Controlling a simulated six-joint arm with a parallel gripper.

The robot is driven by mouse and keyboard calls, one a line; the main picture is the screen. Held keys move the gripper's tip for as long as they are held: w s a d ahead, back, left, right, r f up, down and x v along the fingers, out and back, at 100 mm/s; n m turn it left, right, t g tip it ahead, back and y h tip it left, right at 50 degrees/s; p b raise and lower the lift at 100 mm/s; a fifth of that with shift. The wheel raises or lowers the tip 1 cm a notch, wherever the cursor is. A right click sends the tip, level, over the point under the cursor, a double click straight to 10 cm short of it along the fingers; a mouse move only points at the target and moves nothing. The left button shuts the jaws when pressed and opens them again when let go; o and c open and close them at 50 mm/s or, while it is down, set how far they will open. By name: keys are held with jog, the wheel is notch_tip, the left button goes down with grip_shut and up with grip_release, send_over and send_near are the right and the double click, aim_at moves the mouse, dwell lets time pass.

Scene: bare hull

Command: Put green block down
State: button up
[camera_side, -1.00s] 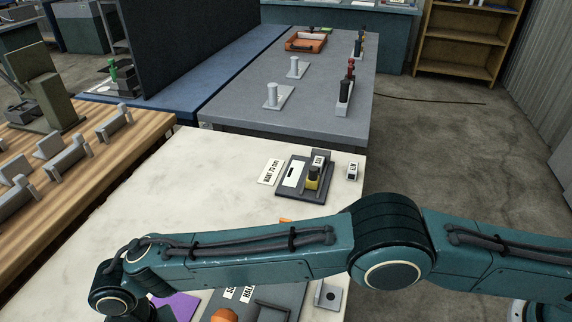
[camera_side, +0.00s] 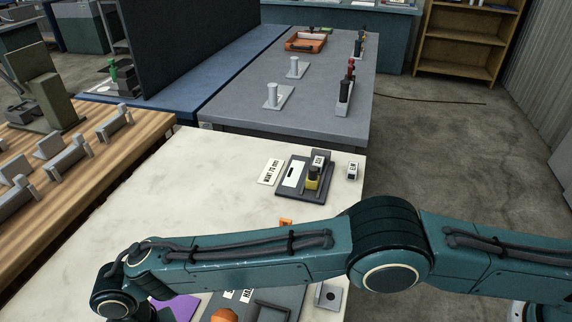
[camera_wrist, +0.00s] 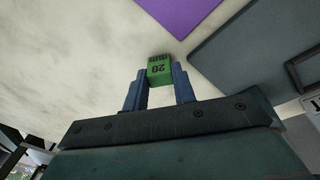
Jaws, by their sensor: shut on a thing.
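A small green block (camera_wrist: 159,70) with dark markings, one reading "20", shows in the wrist view between the blue fingertips of my gripper (camera_wrist: 159,86). The gripper is shut on it. The pale tabletop (camera_wrist: 70,60) lies behind the block. I cannot tell whether the block touches that surface. In the side view my arm's end is low at the bottom left, and the gripper and block are out of sight there.
A purple sheet (camera_side: 183,306) lies beside the arm's end; it also shows in the wrist view (camera_wrist: 185,12). A dark grey board (camera_wrist: 255,50) lies to its right. A dark tray (camera_side: 305,190) with a yellow-black item sits farther back. The white table (camera_side: 170,200) is clear at left.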

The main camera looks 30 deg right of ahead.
notch_tip(320, 180, up, 10)
dwell(1.0)
dwell(0.5)
